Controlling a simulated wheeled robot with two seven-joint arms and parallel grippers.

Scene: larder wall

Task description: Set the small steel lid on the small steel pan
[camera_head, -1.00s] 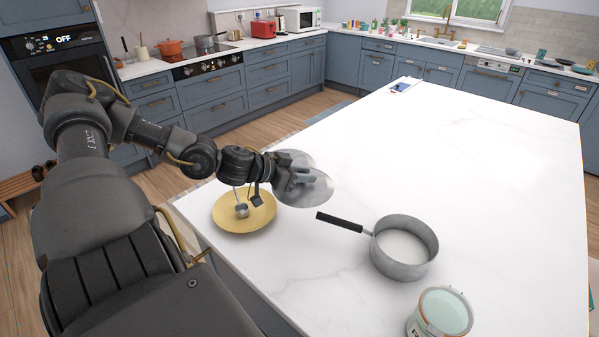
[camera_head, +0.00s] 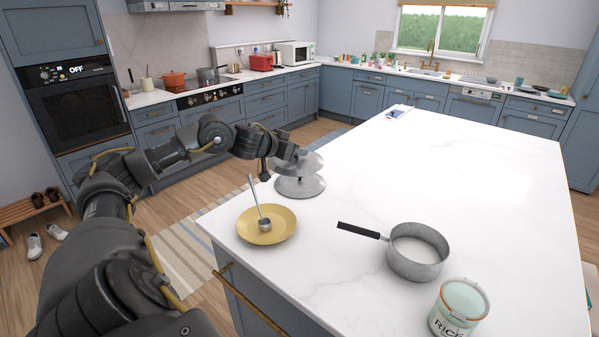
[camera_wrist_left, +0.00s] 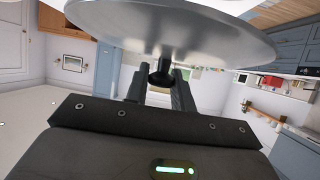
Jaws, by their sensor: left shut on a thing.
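The small steel lid (camera_head: 309,164) is held by its dark knob in my left gripper (camera_head: 292,154), a little above the counter near its left edge. In the left wrist view the lid (camera_wrist_left: 185,28) fills the top, with its knob between the fingers (camera_wrist_left: 162,82). The small steel pan (camera_head: 417,266) stands upright and uncovered on the counter, to the right of and nearer than the lid. Its black handle points left. My right gripper is not in view.
A second steel disc (camera_head: 300,189), looking like another lid, lies on the counter just below the held lid. A yellow plate (camera_head: 277,232) with a small ladle (camera_head: 265,223) is in front. A rice tin (camera_head: 458,309) stands near the pan.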

